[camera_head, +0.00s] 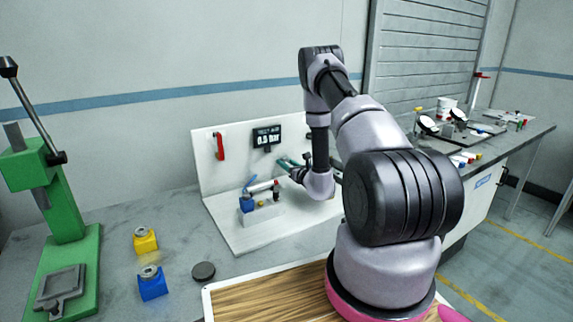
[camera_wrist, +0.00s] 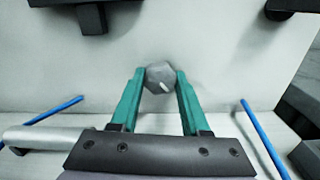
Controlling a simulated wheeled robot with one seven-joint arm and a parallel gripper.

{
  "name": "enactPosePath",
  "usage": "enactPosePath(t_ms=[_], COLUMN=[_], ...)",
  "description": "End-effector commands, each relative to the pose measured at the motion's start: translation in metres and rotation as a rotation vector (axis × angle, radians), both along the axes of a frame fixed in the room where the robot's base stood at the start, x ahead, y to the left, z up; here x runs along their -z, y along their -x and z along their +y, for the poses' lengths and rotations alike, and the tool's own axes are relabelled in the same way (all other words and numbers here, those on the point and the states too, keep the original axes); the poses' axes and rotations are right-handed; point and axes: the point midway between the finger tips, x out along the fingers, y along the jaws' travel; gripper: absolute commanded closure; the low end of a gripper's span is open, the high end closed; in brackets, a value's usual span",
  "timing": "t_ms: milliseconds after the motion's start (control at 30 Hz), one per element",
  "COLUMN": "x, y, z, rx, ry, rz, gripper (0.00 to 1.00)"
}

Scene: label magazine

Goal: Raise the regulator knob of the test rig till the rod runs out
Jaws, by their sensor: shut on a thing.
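The test rig (camera_head: 228,180) is a white L-shaped stand on the bench. Its black display (camera_head: 267,138) reads "TEST AIR 0.5 Bar". In the wrist view the regulator knob (camera_wrist: 160,78) is a grey faceted knob with a white mark, on the white back panel. My gripper (camera_wrist: 161,84) has its green fingers shut on the knob, one on each side. In the head view my gripper (camera_head: 284,163) reaches the panel right of the display, and the knob is hard to make out there. A silver cylinder (camera_head: 262,186) lies above a blue block (camera_head: 246,204) on the rig base. I cannot tell its rod's state.
A red lever (camera_head: 219,146) is on the panel's left. A yellow block (camera_head: 145,241), a blue block (camera_head: 151,283) and a dark puck (camera_head: 203,271) stand on the bench before the rig. A green press (camera_head: 65,230) stands far left. Blue tubes (camera_wrist: 265,146) run beside my gripper.

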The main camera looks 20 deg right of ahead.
Motion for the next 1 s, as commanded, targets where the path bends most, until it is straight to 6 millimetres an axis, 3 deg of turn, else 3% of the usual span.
enactPosePath(t_ms=[167,467,500,533,867,1000], x=[0.000,0.000,0.000,0.000,0.000,0.001], y=[0.001,0.001,0.001,0.001,0.001,0.014], z=[-0.001,0.000,0.000,0.000,-0.001,-0.004], rx=[0.003,0.001,0.001,0.001,0.001,0.002], ry=[-0.137,-0.150,-0.150,-0.150,-0.150,-0.150], rz=[0.027,0.031,0.031,0.031,0.030,0.032], gripper=[1.00,1.00,0.39,0.27,0.24,0.24])
